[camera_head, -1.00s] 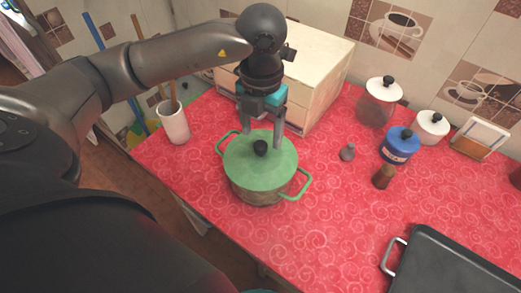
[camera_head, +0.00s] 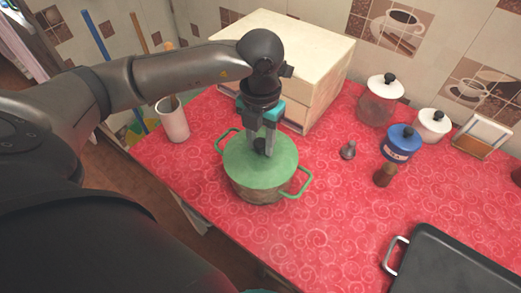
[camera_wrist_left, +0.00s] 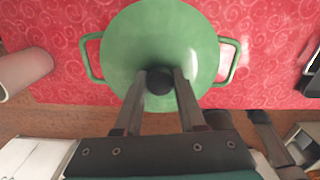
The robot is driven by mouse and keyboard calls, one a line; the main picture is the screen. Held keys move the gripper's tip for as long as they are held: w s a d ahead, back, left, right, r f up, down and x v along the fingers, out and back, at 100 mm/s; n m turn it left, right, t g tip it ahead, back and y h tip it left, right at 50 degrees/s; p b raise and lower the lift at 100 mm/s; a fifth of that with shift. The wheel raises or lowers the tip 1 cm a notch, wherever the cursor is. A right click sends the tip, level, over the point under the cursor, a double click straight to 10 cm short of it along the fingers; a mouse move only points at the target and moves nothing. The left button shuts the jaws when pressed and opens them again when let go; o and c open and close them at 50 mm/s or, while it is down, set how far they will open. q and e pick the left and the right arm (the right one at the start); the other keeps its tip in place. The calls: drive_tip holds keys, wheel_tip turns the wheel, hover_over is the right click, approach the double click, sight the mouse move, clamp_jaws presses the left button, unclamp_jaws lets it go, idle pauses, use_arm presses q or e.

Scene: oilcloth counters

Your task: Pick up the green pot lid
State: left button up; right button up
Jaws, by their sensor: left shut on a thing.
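The green pot lid (camera_head: 262,168) sits on the green pot (camera_head: 262,191), which stands on the red counter. The lid also fills the upper middle of the left wrist view (camera_wrist_left: 158,32). My left gripper (camera_head: 261,150) points down over the lid and is shut on its black knob (camera_wrist_left: 159,80), one finger on each side. The knob is mostly hidden by the fingers in the head view. The lid looks seated on the pot. My right gripper is not in view.
A cream wooden box (camera_head: 287,62) stands behind the pot. A white utensil cup (camera_head: 173,121) is at left. A blue jar (camera_head: 401,143), small shakers (camera_head: 384,174) and a dark pan (camera_head: 455,268) are at right. The counter between pot and pan is clear.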

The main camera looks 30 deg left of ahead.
use_arm(q)
clamp_jaws()
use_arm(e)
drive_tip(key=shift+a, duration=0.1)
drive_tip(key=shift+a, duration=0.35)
use_arm(q)
drive_tip(key=shift+r, duration=0.15)
